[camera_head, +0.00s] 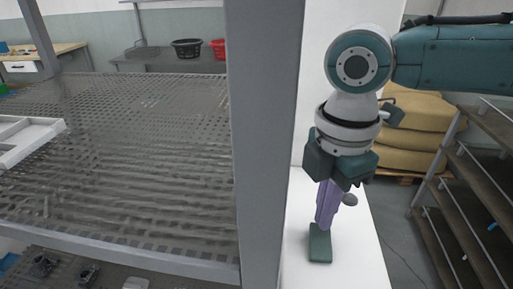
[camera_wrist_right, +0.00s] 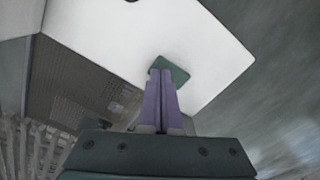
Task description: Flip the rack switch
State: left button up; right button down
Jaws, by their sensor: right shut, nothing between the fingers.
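A dark green rectangular piece (camera_head: 320,246), which looks like the rack switch, is on a white panel (camera_head: 352,262) beside the grey rack post. Its lever or rocker cannot be made out. My right gripper (camera_head: 323,226) points down with its purple fingers shut and empty, the tips at the upper end of the green piece. In the right wrist view, the shut fingers (camera_wrist_right: 161,74) overlap the green piece (camera_wrist_right: 179,72); whether they touch it I cannot tell. My left gripper is not in view.
The rack's perforated shelf (camera_head: 140,150) fills the left, with a white tray (camera_head: 35,138) on it. A grey post (camera_head: 262,140) stands close left of my right arm. Yellow sacks (camera_head: 420,125) and another shelf rack (camera_head: 470,190) are at the right.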

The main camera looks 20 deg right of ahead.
jog(key=shift+f+b, duration=0.4)
jog(key=shift+f, duration=0.35)
jog(key=shift+r, duration=0.1)
notch_tip(320, 180, up, 3)
jog(key=p, duration=0.3)
jog(key=shift+f, duration=0.2)
notch_tip(320, 180, up, 4)
jog(key=p, duration=0.5)
jog(key=shift+r, duration=0.2)
jog(key=shift+f, duration=0.1)
